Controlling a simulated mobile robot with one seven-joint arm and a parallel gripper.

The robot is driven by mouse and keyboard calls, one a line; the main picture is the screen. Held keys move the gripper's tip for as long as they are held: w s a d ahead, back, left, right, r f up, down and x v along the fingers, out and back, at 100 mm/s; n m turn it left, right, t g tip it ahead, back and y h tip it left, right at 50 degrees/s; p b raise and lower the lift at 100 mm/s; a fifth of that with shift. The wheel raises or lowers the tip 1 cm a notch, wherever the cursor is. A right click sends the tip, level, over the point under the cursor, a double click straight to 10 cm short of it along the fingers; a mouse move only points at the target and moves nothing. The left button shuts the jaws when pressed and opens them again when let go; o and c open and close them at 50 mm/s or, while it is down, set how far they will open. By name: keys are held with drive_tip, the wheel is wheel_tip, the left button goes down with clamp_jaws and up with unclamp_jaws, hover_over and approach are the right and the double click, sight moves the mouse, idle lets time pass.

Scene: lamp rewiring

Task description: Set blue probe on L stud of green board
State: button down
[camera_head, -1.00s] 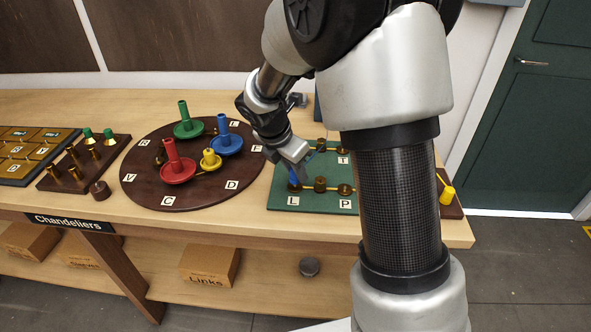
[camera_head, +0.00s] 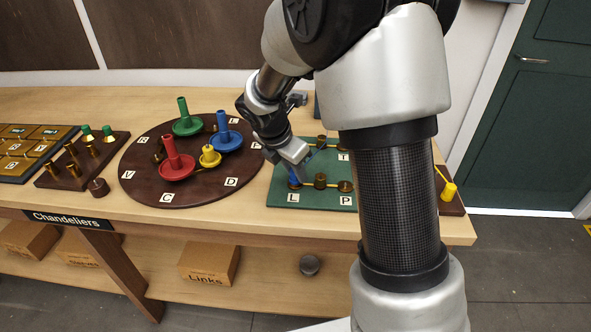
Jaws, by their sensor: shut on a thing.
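The green board (camera_head: 278,199) lies on the bench at the middle, partly behind my arm. It has several brass studs and white letter tiles; the L tile (camera_head: 293,198) is at its front left. My gripper (camera_head: 297,172) is over the front-left part of the board, shut on the blue probe (camera_head: 294,178). The probe is at the stud just behind the L tile. The jaws hide part of it, and I cannot tell whether it is fully seated.
A round dark board (camera_head: 150,195) with coloured candle cups stands to the left. A dark block with brass pegs (camera_head: 55,182) and a tray (camera_head: 38,165) are further left. A yellow piece (camera_head: 448,191) is right of my arm.

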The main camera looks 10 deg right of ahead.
drive_tip(key=shift+f, duration=0.15)
drive_tip(key=c, duration=1.5)
unclamp_jaws()
drive_tip(key=p+v, duration=0.3)
drive_tip(key=v, duration=1.4)
drive_tip(key=shift+r, duration=0.3)
